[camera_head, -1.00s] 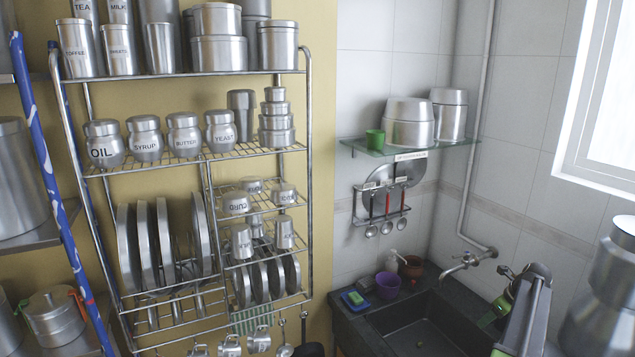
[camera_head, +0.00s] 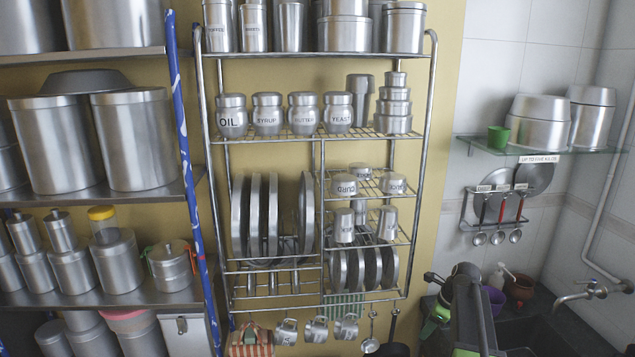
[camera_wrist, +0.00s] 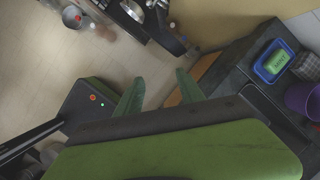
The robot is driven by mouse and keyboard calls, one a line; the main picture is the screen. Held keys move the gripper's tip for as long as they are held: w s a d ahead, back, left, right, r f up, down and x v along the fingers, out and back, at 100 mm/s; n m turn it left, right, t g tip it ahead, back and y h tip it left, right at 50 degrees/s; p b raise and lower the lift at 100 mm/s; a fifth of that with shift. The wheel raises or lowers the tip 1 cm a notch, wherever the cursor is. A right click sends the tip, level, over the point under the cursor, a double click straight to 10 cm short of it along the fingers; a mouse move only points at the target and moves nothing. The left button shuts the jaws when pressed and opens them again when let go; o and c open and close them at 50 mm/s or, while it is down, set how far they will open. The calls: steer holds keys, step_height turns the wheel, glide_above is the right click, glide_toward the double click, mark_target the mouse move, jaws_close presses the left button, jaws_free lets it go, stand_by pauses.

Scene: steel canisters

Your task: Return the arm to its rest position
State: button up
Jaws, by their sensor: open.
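My arm (camera_head: 470,315) rises at the lower right of the head view, in front of the dark sink counter. My gripper (camera_wrist: 158,95) shows in the wrist view as two green fingers spread apart. Nothing is between them, and pale floor lies beyond. In the head view the fingertips cannot be made out clearly.
A wire rack (camera_head: 318,145) with labelled steel canisters and plates stands ahead. Steel shelves with large canisters (camera_head: 132,138) are at left. The counter's blue tray (camera_wrist: 272,60) and purple cup (camera_wrist: 303,99) lie right of the fingers. Open floor (camera_wrist: 60,60) is at left.

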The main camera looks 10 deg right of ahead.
steer(key=s+a+f+n+g+b, duration=0.1)
steer(key=s+a+f+n, duration=0.3)
steer(key=a, duration=0.8)
steer(key=s+a+r+n+g+b, duration=0.1)
steer(key=a+n, duration=0.6)
steer(key=a, duration=0.5)
steer(key=s+a+f+n+h, duration=0.1)
steer(key=s+a+n+h, duration=0.1)
steer(key=s+n, duration=0.7)
steer(key=n, duration=0.5)
steer(key=shift+s+a+n+g, duration=0.15)
steer(key=shift+a+n+g, duration=0.2)
steer(key=shift+n+g, duration=0.05)
steer(key=shift+f, duration=0.1)
